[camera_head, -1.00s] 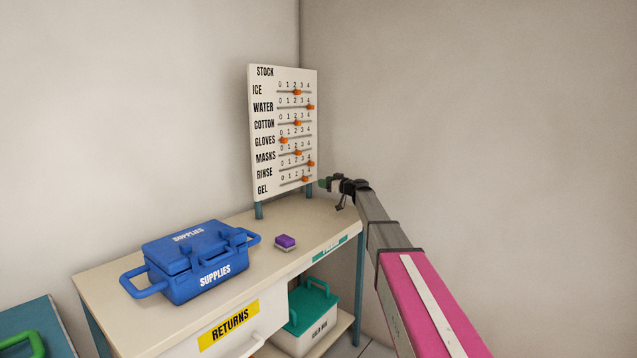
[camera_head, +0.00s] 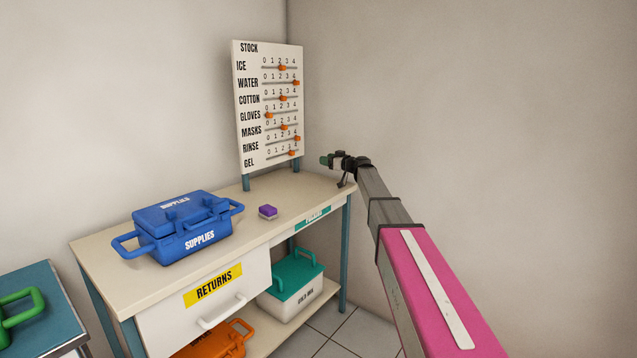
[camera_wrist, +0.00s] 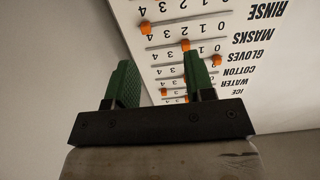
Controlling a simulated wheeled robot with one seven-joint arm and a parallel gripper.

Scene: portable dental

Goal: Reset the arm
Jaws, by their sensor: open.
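My gripper (camera_head: 326,160) is at the end of my outstretched arm, to the right of the stock board (camera_head: 268,108) in the head view. In the wrist view my gripper (camera_wrist: 160,82) shows two green fingers standing apart with nothing between them. The stock board (camera_wrist: 205,45) appears upside down behind the fingers there, with its orange sliders. No contact between the fingers and the board can be made out.
A table (camera_head: 110,243) bears a blue SUPPLIES box (camera_head: 185,232) and a small purple-topped block (camera_head: 267,211). A RETURNS drawer (camera_head: 205,310) is below. A teal-lidded box (camera_head: 292,288) and an orange box (camera_head: 215,342) sit on the lower shelf. A green handle (camera_head: 22,308) is at left.

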